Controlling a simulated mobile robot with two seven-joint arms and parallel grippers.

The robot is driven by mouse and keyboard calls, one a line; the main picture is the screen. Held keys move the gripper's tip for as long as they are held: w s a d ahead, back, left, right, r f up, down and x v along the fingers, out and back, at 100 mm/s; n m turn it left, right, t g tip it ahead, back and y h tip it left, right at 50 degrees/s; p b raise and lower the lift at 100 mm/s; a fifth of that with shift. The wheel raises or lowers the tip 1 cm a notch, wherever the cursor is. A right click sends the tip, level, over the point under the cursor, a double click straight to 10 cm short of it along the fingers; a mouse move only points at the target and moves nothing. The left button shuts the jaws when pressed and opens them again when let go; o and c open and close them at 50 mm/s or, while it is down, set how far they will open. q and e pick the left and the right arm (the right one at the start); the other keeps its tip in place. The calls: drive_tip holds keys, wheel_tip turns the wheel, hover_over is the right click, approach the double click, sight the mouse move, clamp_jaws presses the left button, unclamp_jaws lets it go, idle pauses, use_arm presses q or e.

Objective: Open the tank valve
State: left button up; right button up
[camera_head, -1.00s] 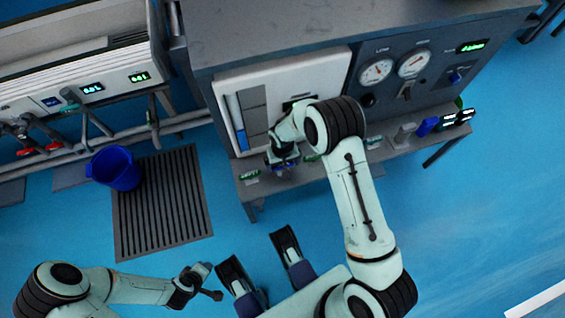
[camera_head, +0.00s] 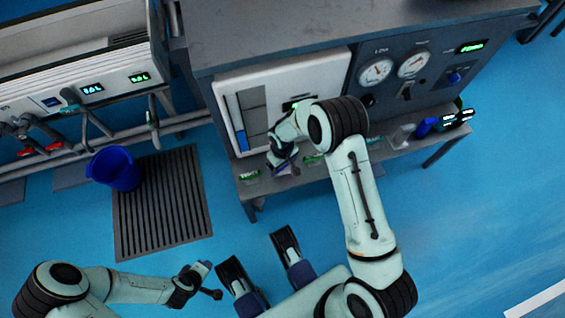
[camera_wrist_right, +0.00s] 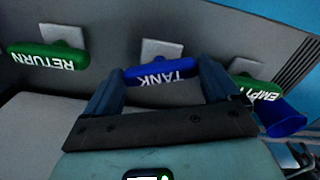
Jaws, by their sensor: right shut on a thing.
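The tank valve's blue handle, marked TANK (camera_wrist_right: 160,74), sits in the middle of the right wrist view, its lettering upside down. My right gripper (camera_wrist_right: 160,82) is shut on this handle, with one finger at each end of it. In the head view my right gripper (camera_head: 284,164) is at the front ledge below the white panel, where my own wrist partly hides the handle. My left gripper (camera_head: 207,284) is low over the floor at the bottom left, away from the valve. Its jaws are too small to judge.
Green handles marked RETURN (camera_wrist_right: 45,55) and EMPTY (camera_wrist_right: 256,88) flank the blue one in the wrist view. Blue floor is open at the right.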

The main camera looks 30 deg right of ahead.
drive_tip(key=shift+n, duration=1.8)
drive_tip(key=o, duration=0.8)
drive_tip(key=shift+r, duration=0.1)
